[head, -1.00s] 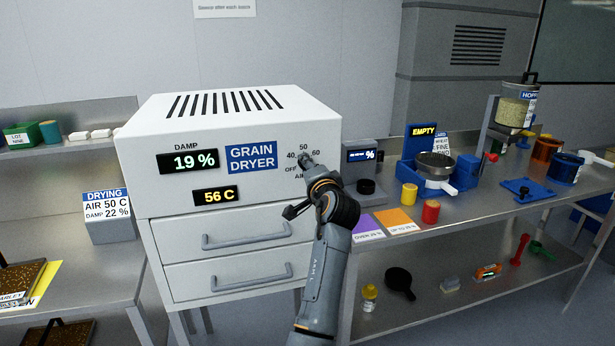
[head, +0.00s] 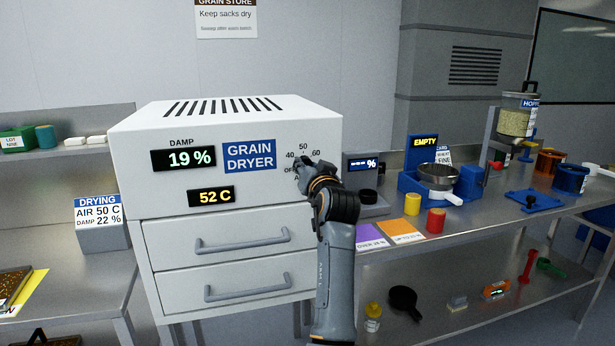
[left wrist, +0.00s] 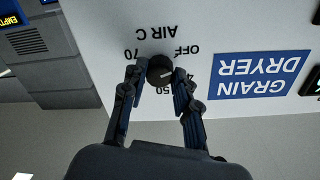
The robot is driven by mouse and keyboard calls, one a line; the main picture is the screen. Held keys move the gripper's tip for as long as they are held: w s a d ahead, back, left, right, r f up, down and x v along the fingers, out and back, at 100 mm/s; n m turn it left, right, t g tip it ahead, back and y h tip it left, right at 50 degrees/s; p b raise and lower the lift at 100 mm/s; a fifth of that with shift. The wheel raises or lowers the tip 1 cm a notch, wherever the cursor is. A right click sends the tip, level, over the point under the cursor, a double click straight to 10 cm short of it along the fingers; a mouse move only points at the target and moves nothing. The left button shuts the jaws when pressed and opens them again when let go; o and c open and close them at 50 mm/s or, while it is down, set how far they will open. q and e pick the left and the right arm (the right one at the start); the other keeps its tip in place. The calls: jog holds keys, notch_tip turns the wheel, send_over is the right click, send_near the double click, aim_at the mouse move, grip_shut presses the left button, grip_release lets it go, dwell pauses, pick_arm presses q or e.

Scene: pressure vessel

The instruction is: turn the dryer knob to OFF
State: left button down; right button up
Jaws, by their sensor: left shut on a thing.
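The white grain dryer (head: 215,125) stands at the left centre in the head view. Its display (head: 211,196) reads 52 C and its damp display (head: 184,159) reads 19 %. The dark round dryer knob shows in the left wrist view (left wrist: 160,68), with OFF, 40, 50 and 70 printed around it upside down. My left gripper (left wrist: 158,76) has its two fingers on either side of the knob and is shut on it. In the head view the left gripper (head: 303,168) hides the knob. I cannot tell surely where the knob's pointer stands. My right gripper is not in view.
A steel bench (head: 455,215) on the right holds a small scale (head: 368,197), a yellow cup (head: 412,204), a red cup (head: 436,219) and a hopper (head: 517,115). A drying sign (head: 98,212) reads AIR 50 C, DAMP 22 %. Two drawers (head: 232,240) sit below the dryer's panel.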

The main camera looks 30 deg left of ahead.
pick_arm(q)
jog(key=shift+r+n+b, duration=0.35)
jog(key=shift+n+b, duration=0.15)
jog(key=shift+n, duration=0.4)
jog(key=c, duration=1.1)
grip_release()
jog(key=shift+c, duration=0.2)
jog(key=shift+o, duration=0.7)
jog(key=shift+w+a+f, duration=0.1)
jog(key=shift+f, duration=0.15)
notch_tip(320, 180, up, 10)
jog(key=shift+r, duration=0.1)
